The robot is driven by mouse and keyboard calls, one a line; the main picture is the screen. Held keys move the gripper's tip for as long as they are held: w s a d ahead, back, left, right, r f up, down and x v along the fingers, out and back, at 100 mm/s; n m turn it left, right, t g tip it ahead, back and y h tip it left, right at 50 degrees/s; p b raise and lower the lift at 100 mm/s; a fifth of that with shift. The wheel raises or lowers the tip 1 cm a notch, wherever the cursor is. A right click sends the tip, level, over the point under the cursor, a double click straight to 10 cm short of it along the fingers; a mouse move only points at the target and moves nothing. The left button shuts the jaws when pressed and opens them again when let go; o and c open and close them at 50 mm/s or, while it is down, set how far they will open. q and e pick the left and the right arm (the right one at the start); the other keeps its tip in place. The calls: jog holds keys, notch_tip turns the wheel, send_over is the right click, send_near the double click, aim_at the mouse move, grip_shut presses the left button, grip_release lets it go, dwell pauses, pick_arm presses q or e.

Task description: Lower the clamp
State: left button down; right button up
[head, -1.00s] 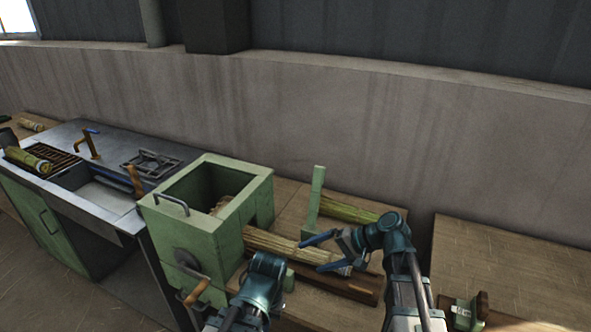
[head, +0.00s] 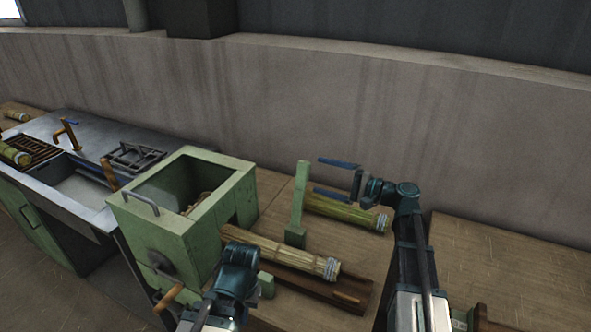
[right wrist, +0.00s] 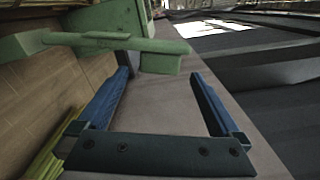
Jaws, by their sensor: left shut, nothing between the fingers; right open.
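The clamp appears to be the upright green post (head: 299,205), on a small green foot on the wooden bench behind the near straw bundle. Its green arm also shows in the right wrist view (right wrist: 160,60), crossing just ahead of the gap between my fingers. My right gripper (head: 317,175) is open and empty, its two blue fingers pointing left at the post's upper part, with no visible contact. It also shows open in the right wrist view (right wrist: 158,80). My left gripper (head: 240,256) is low beside the green box, shut and empty; its fingertips are hidden.
A straw bundle (head: 285,255) with a bound end runs from the green box (head: 180,225) over a wooden trough (head: 345,290). Another bundle (head: 345,213) lies behind the post. A sink unit (head: 85,180) stands left, a bare table (head: 510,260) right.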

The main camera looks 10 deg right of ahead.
jog(key=x, duration=0.9)
grip_shut()
dwell(0.4)
